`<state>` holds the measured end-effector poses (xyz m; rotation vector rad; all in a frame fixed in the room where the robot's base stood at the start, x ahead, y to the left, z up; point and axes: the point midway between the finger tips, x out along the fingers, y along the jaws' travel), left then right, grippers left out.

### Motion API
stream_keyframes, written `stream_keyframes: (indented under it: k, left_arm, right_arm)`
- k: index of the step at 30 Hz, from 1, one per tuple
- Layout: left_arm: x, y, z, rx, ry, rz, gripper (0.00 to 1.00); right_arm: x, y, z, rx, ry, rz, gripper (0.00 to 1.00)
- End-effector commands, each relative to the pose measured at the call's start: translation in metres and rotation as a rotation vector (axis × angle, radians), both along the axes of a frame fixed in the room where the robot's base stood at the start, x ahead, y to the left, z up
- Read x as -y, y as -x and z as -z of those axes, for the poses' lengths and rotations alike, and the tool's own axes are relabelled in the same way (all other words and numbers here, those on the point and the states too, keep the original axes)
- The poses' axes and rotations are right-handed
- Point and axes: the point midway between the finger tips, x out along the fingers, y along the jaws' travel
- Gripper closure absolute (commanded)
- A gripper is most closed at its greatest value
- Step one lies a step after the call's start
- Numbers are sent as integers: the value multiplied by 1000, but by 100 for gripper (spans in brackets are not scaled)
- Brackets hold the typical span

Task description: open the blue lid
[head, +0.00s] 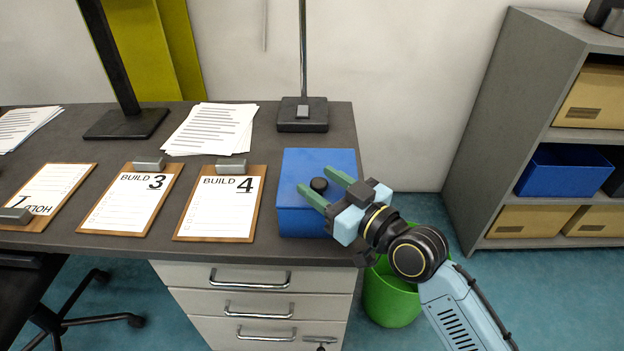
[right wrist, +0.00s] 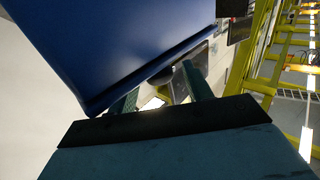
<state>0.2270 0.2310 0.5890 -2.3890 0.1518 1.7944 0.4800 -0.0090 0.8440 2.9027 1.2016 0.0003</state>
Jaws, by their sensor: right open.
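The blue box (head: 303,222) stands at the right end of the grey desk. My right gripper (head: 312,178) comes in from the right over the lid. Its two green fingers are open, one on each side of the knob, with a gap still showing; I cannot tell whether either touches it. In the right wrist view, a blue surface (right wrist: 130,40) fills the upper left beyond the open fingers (right wrist: 158,82). My left gripper is not in view.
Clipboards, including BUILD 4 (head: 220,205), lie left of the box. Paper sheets (head: 212,128) and a black lamp base (head: 302,114) stand behind. A green bin (head: 388,300) is on the floor below my right arm. A grey shelf (head: 490,130) stands at right.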

Motion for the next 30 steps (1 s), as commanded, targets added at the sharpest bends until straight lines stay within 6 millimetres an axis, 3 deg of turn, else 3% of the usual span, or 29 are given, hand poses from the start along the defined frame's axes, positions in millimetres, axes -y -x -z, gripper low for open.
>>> stream_keyframes:
  k: [7, 17, 28, 30]
  left_arm:
    - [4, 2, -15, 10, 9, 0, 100]
    - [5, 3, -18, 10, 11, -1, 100]
    - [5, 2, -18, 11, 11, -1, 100]
    - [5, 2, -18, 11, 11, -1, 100]
  right_arm:
    - [-19, -19, 0, -1, -1, 0, 50]
    - [-21, -21, 0, -1, 1, 0, 50]
    - [-21, -21, 0, -1, 1, 1, 97]
    - [-21, -21, 0, -1, 1, 1, 100]
